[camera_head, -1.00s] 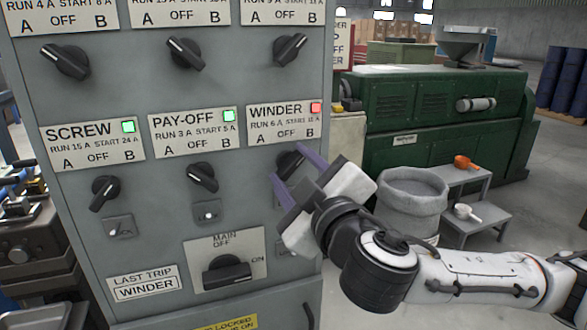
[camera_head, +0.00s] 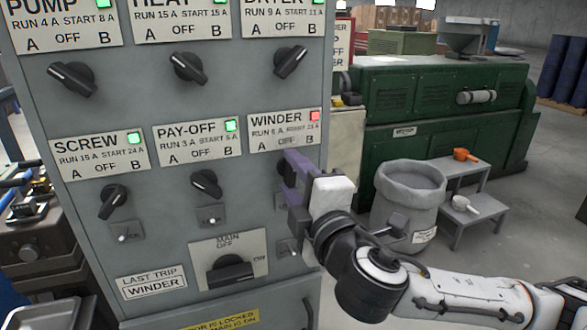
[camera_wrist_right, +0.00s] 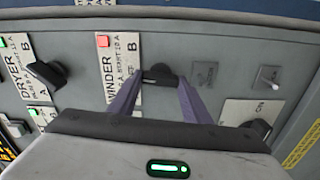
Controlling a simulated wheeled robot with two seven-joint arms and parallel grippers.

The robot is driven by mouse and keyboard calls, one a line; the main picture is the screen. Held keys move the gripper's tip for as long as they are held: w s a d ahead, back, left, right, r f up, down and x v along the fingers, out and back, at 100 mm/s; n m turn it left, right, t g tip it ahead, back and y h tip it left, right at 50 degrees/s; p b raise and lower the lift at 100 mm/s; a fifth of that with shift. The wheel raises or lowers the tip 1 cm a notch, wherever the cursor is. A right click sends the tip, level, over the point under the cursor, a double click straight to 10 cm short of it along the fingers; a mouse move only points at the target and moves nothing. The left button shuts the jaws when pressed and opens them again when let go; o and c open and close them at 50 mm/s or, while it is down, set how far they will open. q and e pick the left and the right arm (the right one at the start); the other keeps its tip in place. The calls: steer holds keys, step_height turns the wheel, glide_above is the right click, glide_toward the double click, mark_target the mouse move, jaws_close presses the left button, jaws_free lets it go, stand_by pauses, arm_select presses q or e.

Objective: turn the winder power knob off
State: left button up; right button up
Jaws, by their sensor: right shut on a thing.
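The winder knob (camera_wrist_right: 160,73) is a black rotary knob on the grey panel, beside its WINDER label (camera_head: 284,131) marked A, OFF and B. The label's lamp (camera_head: 315,116) is red. My right gripper (camera_head: 283,178) is at the panel, its purple fingers shut on the knob. In the right wrist view the two fingers (camera_wrist_right: 153,84) stand on either side of the knob. The head view mostly hides the knob behind the gripper, and where its pointer stands is hard to tell. My left gripper is not in view.
The screw knob (camera_head: 113,200) and pay-off knob (camera_head: 206,183) sit left, under green lamps. The main switch (camera_head: 230,270) is below. A small toggle (camera_head: 289,249) sits under the winder knob. A grey bin (camera_head: 408,200) and steps (camera_head: 470,215) stand right of the panel.

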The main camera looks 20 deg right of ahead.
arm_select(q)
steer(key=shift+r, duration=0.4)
arm_select(e)
steer(key=shift+n, duration=0.5)
arm_select(q)
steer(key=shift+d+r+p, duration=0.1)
steer(key=shift+p, duration=0.2)
arm_select(e)
steer(key=o, duration=1)
steer(key=shift+o, duration=0.2)
steer(key=shift+s, duration=0.1)
